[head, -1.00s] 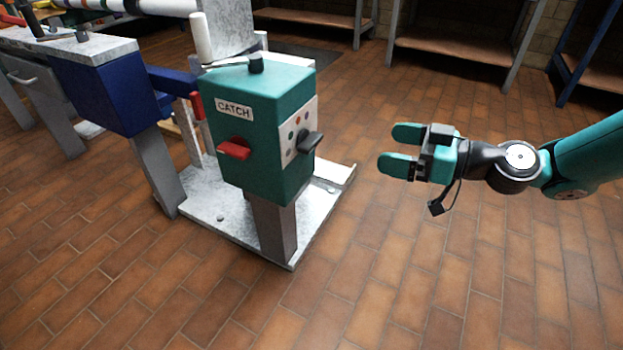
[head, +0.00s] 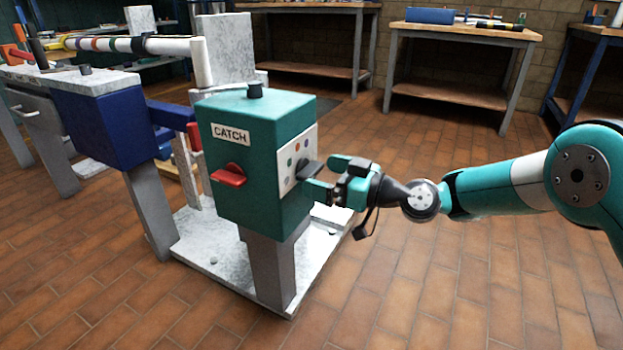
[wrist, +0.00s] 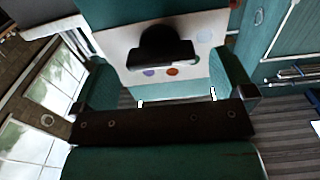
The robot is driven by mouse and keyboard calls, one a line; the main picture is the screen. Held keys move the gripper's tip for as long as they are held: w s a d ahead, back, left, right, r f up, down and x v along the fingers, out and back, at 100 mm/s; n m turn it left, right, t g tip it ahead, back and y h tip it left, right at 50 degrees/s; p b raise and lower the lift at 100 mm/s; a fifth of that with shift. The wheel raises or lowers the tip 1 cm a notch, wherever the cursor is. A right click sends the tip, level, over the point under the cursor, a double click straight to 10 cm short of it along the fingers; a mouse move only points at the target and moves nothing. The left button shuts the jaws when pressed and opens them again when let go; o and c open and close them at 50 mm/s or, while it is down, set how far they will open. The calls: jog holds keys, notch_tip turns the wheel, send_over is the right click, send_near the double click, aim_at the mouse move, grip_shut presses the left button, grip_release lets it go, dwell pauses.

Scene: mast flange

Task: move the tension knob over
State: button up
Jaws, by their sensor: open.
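A black knob (head: 309,170) sits on a white plate (head: 289,178) with coloured dots, on the right face of the green box (head: 262,185) marked CATCH. It also shows in the wrist view (wrist: 160,52) as a dark bar with a round hub, with purple and orange dots just below the bar. My gripper (head: 327,175) is open right at the knob. In the wrist view its two fingers (wrist: 165,84) stand left and right of the knob, with gaps on both sides. No contact shows.
A red lever (head: 229,175) sticks out of the box's front face. A blue box (head: 105,120) and a banded white pole (head: 110,43) are to the left. The floor (head: 440,290) in front and at right is clear.

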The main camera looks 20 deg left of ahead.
aim_at(317, 174)
jog(key=shift+w+a+b, duration=0.15)
jog(key=shift+a+b, duration=0.15)
jog(key=shift+a, duration=1.35)
jog(key=c, duration=0.9)
jog(key=shift+r+m+p, duration=0.1)
jog(key=shift+m+p, duration=0.25)
jog(key=shift+m, duration=0.05)
jog(key=m+p, duration=0.2)
jog(key=shift+r+m, duration=0.1)
jog(key=shift+m, duration=0.2)
jog(key=shift+m+p, duration=1.4)
jog(key=shift+m, duration=0.8)
jog(key=shift+f, duration=0.2)
